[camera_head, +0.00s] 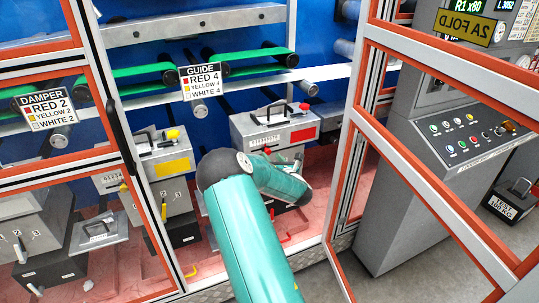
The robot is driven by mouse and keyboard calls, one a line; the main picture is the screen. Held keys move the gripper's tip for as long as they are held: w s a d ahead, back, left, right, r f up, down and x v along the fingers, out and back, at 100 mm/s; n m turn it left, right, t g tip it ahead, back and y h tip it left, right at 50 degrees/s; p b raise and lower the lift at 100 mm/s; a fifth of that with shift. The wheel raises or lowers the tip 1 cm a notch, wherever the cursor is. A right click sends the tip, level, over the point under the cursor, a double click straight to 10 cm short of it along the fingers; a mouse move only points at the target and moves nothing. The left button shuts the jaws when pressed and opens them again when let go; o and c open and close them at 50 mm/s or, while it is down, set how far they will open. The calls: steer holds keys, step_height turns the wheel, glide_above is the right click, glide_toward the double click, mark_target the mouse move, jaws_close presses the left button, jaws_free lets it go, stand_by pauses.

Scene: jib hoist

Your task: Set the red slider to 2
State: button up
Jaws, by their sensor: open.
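A grey box with a red plate (303,134) stands behind the cabinet frame, right of centre. A red knob (303,106) sits at the right end of its top, beside a black handle. A small scale strip (265,141) is on its front, but its marks are too small to read. I cannot tell for sure which red part is the slider, or its setting. The damper sign (46,108) reads red 2, yellow 2, white 2. My teal arm reaches across the lower front of this box and hides part of it. My gripper is hidden behind my arm.
A similar box with a yellow plate (173,167) stands to the left. The guide sign (200,82) reads red 4, yellow 4, white 4. Orange-edged frame posts and an open door (352,130) flank the opening. A control console (400,190) stands at right.

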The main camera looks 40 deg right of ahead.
mark_target(269, 153)
steer(key=shift+x, duration=1.7)
jaws_close()
steer(key=shift+w+a, duration=0.15)
steer(key=shift+a, duration=0.45)
steer(key=shift+w+a, duration=0.15)
steer(key=shift+a, duration=0.45)
steer(key=shift+d, duration=0.1)
jaws_free()
